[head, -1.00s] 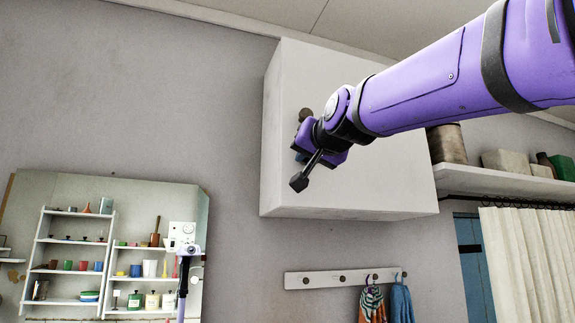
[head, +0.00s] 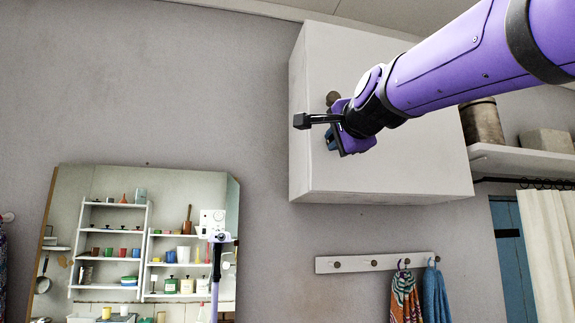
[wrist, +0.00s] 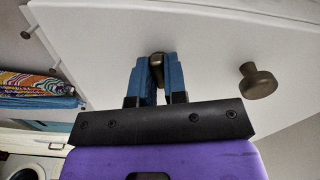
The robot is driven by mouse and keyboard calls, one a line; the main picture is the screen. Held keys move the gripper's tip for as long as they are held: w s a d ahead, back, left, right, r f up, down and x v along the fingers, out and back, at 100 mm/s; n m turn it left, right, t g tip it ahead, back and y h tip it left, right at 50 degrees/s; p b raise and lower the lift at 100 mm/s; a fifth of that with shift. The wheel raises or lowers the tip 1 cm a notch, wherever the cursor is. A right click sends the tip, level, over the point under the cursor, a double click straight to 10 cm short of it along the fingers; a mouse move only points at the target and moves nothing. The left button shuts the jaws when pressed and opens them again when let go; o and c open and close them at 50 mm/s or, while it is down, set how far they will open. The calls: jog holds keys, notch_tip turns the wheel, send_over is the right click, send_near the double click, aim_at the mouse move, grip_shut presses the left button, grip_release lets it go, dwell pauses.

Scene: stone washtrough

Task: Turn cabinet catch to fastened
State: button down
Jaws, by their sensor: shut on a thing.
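The white wall cabinet (head: 405,165) hangs on the grey wall in the head view. Its round brown knob (head: 332,98) shows just above my gripper (head: 331,140). In the wrist view the knob (wrist: 258,81) stands clear, right of my gripper (wrist: 158,68). The brown cabinet catch (wrist: 157,60) sits between the two blue fingers there, and my gripper is shut on it. Most of the catch is hidden by the fingers, so I cannot tell its angle. In the head view my gripper covers the catch.
A mirror (head: 62,250) on the left reflects shelves of cups and bottles. Below the cabinet is a peg rail (head: 345,265) with two hanging towels (head: 405,297). A shelf (head: 520,160) with a tin (head: 482,122) and a white curtain (head: 548,240) are at right.

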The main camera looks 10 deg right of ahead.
jog(key=shift+r+m, duration=0.1)
jog(key=shift+m, duration=1.1)
jog(key=c, duration=1.2)
grip_release()
jog(key=shift+o, duration=0.2)
jog(key=shift+s, duration=0.1)
jog(key=s, duration=1)
jog(key=shift+s, duration=0.3)
